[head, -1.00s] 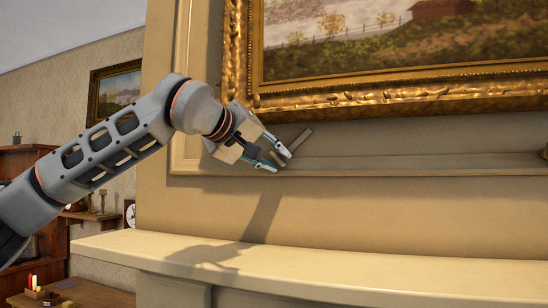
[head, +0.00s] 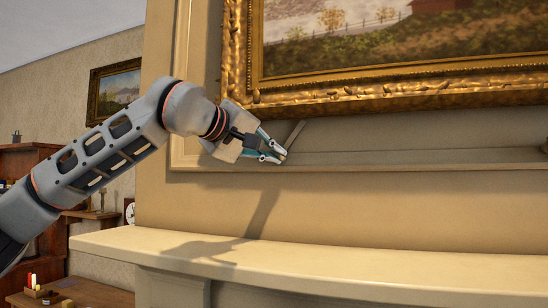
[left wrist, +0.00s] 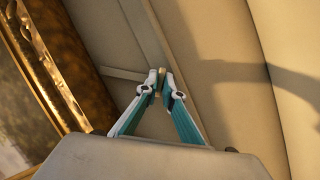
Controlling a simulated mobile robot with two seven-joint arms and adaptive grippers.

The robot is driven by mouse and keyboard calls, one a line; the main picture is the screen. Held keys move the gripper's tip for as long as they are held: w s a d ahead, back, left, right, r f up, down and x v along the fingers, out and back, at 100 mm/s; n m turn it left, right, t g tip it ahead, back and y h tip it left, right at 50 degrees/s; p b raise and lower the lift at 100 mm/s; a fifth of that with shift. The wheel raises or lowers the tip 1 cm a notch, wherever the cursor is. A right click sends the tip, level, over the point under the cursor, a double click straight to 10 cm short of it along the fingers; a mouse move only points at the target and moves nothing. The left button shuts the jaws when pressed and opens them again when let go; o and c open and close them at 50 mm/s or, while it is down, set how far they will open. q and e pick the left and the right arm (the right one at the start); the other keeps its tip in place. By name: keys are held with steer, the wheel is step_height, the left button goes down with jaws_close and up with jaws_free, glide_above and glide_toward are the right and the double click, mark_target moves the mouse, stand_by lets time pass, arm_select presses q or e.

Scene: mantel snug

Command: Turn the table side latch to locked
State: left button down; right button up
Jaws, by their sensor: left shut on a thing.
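A slim pale bar (head: 295,133), the only latch-like part in view, sits against the cream panel just under the gilt picture frame. It slants up and right from my left gripper (head: 282,157). No label or lock mark shows on it. My left gripper is shut on the bar's lower end. In the left wrist view the fingertips (left wrist: 162,84) close on a small tan piece, and a pale strip, seemingly the same bar (left wrist: 122,74), runs left toward the frame. The fingers hide the gripped end. My right gripper is not in view.
The gilt frame (head: 400,98) hangs close above the gripper. A thin moulding ledge (head: 400,157) runs right from it. The mantel shelf (head: 340,258) below is bare. A small table (head: 90,293) with small items stands at lower left.

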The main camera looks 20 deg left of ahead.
arm_select(q)
steer(key=n+h+b, duration=0.1)
steer(key=n, duration=0.1)
steer(key=f+n+t+b, duration=0.1)
steer(key=n+b, duration=0.1)
steer(key=shift+w+h, duration=0.1)
steer(key=shift+h, duration=0.3)
steer(key=shift+r+n+t+h+b, duration=0.15)
steer(key=shift+n+t+h+b, duration=0.2)
steer(key=shift+n+b, duration=0.5)
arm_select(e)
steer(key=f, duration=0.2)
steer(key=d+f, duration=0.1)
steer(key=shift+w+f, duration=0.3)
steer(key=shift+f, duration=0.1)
arm_select(q)
steer(key=shift+r+n, duration=0.1)
steer(key=shift+n, duration=0.15)
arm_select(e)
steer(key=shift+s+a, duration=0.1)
arm_select(q)
steer(key=c, duration=2.2)
jaws_free()
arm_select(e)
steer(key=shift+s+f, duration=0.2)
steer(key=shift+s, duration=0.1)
